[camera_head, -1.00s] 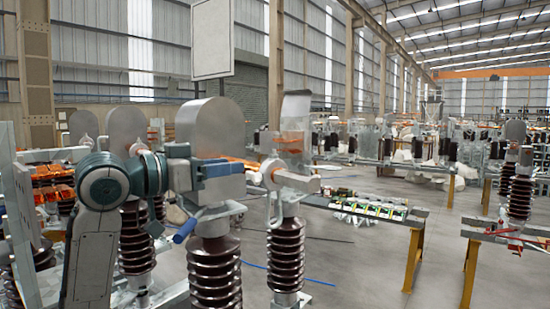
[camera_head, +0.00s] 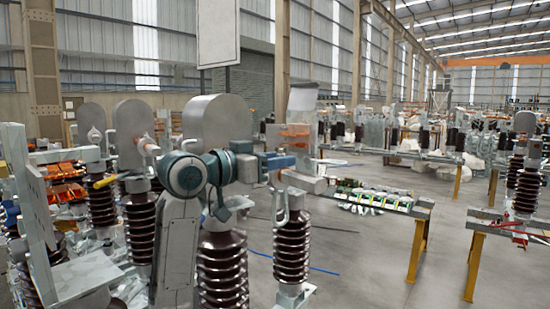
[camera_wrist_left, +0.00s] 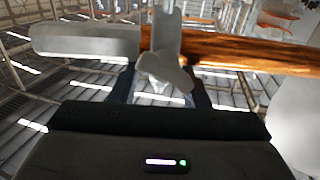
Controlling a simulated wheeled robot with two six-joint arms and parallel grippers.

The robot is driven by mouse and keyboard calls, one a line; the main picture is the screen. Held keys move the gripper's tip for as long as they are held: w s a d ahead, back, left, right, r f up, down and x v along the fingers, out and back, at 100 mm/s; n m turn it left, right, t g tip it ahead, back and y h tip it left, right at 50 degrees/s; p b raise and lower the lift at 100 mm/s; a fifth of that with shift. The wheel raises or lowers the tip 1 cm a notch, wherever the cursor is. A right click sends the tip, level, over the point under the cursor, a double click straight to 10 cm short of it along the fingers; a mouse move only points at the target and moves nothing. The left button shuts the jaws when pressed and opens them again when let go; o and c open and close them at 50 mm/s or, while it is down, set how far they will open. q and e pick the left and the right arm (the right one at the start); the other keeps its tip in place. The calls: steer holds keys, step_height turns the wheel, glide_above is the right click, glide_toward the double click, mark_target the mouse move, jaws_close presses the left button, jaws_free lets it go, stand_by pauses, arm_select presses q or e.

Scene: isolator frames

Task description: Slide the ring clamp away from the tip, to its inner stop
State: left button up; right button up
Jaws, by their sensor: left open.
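The ring clamp (camera_wrist_left: 165,67) is a pale grey metal piece around a copper-coloured rod (camera_wrist_left: 245,48) in the left wrist view. A thick grey cylindrical section (camera_wrist_left: 85,40) lies left of the clamp on the same line. My left gripper (camera_head: 284,162) is open at the clamp in the head view. In the left wrist view its fingers (camera_wrist_left: 164,92) stand either side of the clamp's lower part; contact cannot be told. A pale hook-like part (camera_head: 281,208) hangs below the gripper in the head view. The gripper hides most of the ring there. My right gripper is out of view.
A brown ribbed insulator (camera_head: 292,247) stands below the clamp, with another ribbed insulator (camera_head: 222,270) to its left. A large rounded grey plate (camera_head: 217,120) stands behind my left arm. A bench (camera_head: 415,208) with small parts is at the right, with open floor before it.

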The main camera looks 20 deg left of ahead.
arm_select(q)
jaws_close()
steer(key=shift+w+a, duration=0.15)
steer(key=shift+a, duration=0.05)
steer(key=w+a, duration=0.2)
steer(key=a, duration=0.1)
jaws_free()
steer(key=shift+d, duration=0.15)
steer(key=b+v, duration=0.4)
steer(key=v, duration=0.6)
steer(key=shift+s+a, duration=0.25)
steer(key=shift+s, duration=0.1)
